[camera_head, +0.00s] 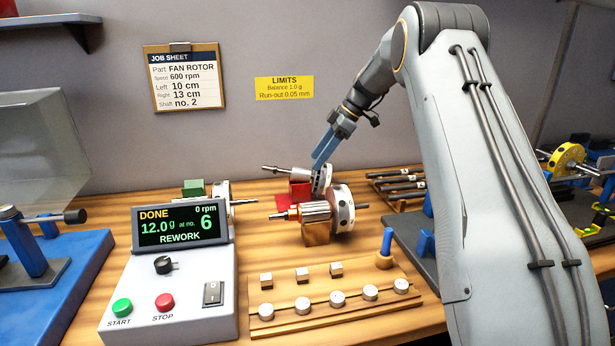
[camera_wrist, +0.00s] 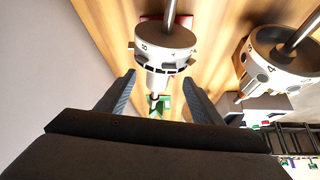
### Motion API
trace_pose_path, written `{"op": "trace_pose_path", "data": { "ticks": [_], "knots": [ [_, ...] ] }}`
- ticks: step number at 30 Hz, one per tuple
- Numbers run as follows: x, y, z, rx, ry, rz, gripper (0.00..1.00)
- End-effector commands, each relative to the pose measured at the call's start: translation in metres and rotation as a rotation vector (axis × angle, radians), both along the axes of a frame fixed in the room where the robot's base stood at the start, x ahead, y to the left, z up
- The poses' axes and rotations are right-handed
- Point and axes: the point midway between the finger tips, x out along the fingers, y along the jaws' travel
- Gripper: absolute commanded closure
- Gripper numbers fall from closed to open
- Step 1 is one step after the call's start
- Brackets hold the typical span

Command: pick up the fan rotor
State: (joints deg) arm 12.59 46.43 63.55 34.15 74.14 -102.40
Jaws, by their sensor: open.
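A rotor with a pale numbered disc (camera_head: 322,180) and a thin steel shaft rests on a red stand (camera_head: 294,192) on the bench. No label on it shows whether it is the fan rotor. My gripper (camera_head: 320,160) is open with its blue fingers pointing down, just above and close to this disc. In the wrist view the disc (camera_wrist: 165,40) lies ahead of the two spread fingers (camera_wrist: 160,82), roughly between them, and dark slots show along its rim. I cannot tell whether the fingers touch it.
A larger rotor (camera_head: 343,208) sits close in front on a wooden stand. Another rotor with a green stand (camera_head: 194,188) is partly hidden behind the balancer display (camera_head: 182,224). A weight tray (camera_head: 337,312) stands in front. Dark shafts (camera_head: 398,181) lie at right.

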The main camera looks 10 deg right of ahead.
Motion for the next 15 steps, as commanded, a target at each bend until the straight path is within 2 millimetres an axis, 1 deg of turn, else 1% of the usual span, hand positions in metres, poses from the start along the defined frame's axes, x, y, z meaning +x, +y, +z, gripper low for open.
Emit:
{"op": "trace_pose_path", "data": {
  "ticks": [9,12,15],
  "knots": [
    [0.005,0.021,-0.034,0.001,0.001,-0.002,0.4],
    [0.006,0.024,-0.041,0.0,0.002,-0.003,0.4],
    [0.006,0.024,-0.044,0.0,0.0,-0.005,0.4]
  ]
}}
